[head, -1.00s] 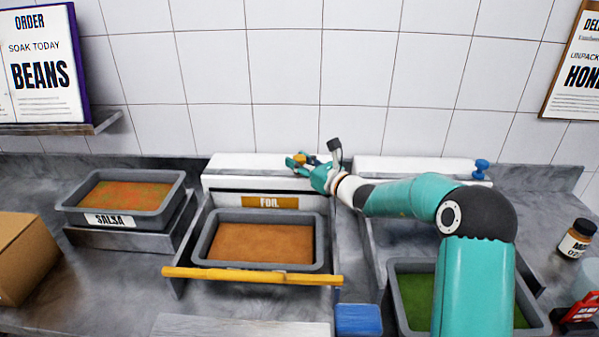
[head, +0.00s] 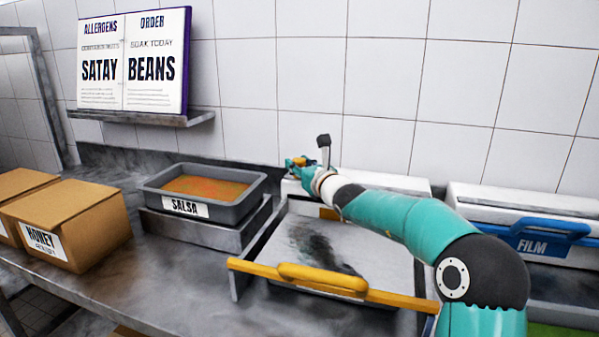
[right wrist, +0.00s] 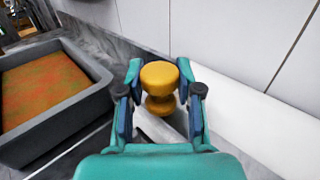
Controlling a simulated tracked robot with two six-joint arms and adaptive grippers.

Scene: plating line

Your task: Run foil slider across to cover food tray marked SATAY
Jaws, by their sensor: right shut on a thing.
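My right gripper (head: 299,163) is shut on a yellow slider knob (right wrist: 160,82), near the left end of the white foil box (head: 292,188). The knob stands between both fingers in the right wrist view. A grey sheet (head: 372,262) spans from the box to the yellow front bar (head: 300,276), which carries a loop handle. It lies over the place where a food tray stands, so the food there is hidden. No SATAY label shows on that tray; SATAY is readable only on the wall board (head: 98,70). My left gripper is not in view.
A SALSA tray (head: 160,205) on a metal stand is left of the box and also shows in the right wrist view (right wrist: 45,128). Cardboard boxes (head: 95,225) stand farther left. A film box with a blue handle (head: 545,235) is at right.

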